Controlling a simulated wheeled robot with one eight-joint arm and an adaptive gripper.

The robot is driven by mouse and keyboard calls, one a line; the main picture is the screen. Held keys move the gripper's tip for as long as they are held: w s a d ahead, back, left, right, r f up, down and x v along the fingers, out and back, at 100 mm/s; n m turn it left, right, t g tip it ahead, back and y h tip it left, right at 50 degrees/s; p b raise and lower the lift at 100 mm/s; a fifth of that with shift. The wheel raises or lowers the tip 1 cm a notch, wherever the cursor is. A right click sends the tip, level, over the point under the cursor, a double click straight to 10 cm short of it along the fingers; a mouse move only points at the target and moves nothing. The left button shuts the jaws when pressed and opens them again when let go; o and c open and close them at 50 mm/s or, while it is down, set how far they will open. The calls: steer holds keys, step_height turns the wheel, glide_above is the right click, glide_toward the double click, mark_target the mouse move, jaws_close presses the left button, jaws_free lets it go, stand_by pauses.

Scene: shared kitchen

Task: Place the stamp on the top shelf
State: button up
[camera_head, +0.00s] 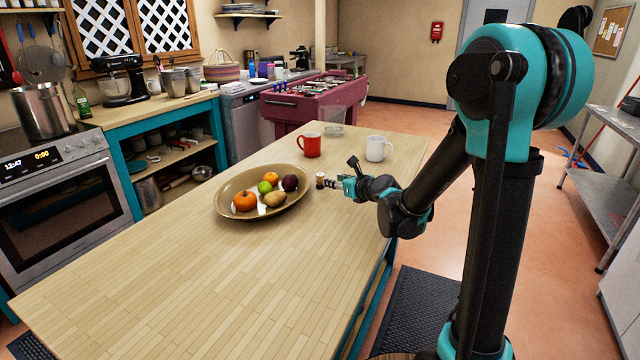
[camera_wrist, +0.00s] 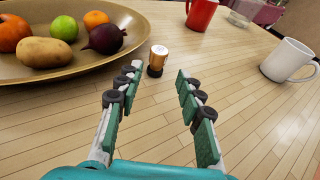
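The stamp (camera_wrist: 158,57) is a small upright piece with a copper-brown body, a pale top and a dark base. It stands on the wooden table, close to the rim of the fruit bowl. It also shows in the head view (camera_head: 320,180), just left of my gripper (camera_head: 338,184). In the wrist view my gripper (camera_wrist: 160,76) is open, with the stamp just beyond its fingertips and roughly centred between them. The fingers do not touch it. A wall shelf (camera_head: 248,14) with dishes is at the far back; I cannot tell whether it is the top shelf meant.
A brass bowl (camera_head: 232,208) with fruit stands left of the stamp. A red mug (camera_head: 309,146), a clear glass container (camera_head: 334,130) and a white mug (camera_head: 377,149) stand behind it. The table's front (camera_head: 190,290) is clear. A foosball table (camera_head: 300,105) stands beyond.

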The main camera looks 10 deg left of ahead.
mark_target(322, 177)
steer(key=shift+x, duration=3.9)
steer(key=shift+a+r, duration=0.1)
jaws_close()
